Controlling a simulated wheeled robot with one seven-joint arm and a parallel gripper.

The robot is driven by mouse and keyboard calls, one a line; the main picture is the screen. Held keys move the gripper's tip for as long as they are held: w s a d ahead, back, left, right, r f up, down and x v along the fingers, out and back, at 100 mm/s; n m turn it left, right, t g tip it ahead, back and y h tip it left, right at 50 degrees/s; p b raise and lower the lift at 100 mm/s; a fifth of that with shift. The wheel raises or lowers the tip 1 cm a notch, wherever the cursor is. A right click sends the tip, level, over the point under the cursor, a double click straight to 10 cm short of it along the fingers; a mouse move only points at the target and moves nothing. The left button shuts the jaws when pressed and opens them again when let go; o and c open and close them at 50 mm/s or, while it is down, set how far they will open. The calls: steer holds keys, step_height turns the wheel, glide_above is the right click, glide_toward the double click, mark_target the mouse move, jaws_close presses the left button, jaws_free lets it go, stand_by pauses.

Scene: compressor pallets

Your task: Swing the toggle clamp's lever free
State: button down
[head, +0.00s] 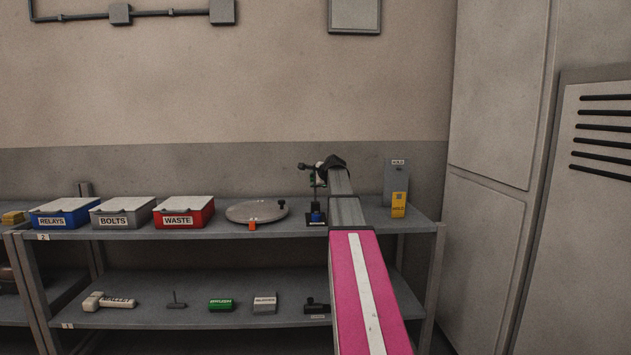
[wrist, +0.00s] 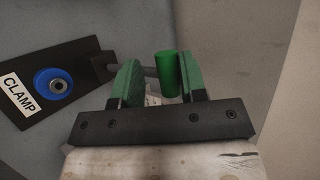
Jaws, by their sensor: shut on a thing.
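The toggle clamp (head: 316,218) stands on the upper shelf, with a dark base and a blue part low down. In the wrist view its dark plate (wrist: 82,62) carries a white CLAMP label and a blue round part with a metal centre. A grey lever arm runs from the plate to a green cylindrical grip (wrist: 167,76). My gripper (wrist: 157,82) is shut on this grip, which sits between its two green fingers. In the head view my gripper (head: 314,180) is small and dark above the clamp; the lever is hard to make out there.
A round grey plate (head: 256,211) lies left of the clamp. Bins marked WASTE (head: 184,212), BOLTS (head: 123,213) and RELAYS (head: 62,213) stand further left. A yellow HOLD tag (head: 399,205) on a grey holder is to the right. Several items lie on the lower shelf.

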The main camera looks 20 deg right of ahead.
steer(key=shift+w+d+f, duration=0.1)
steer(key=shift+w, duration=1.1)
steer(key=c, duration=1)
jaws_free()
steer(key=shift+o, duration=0.2)
steer(key=shift+w, duration=0.1)
steer(key=f+v, duration=0.1)
steer(key=v, duration=1.1)
steer(key=shift+s+r, duration=0.2)
steer(key=shift+s, duration=0.3)
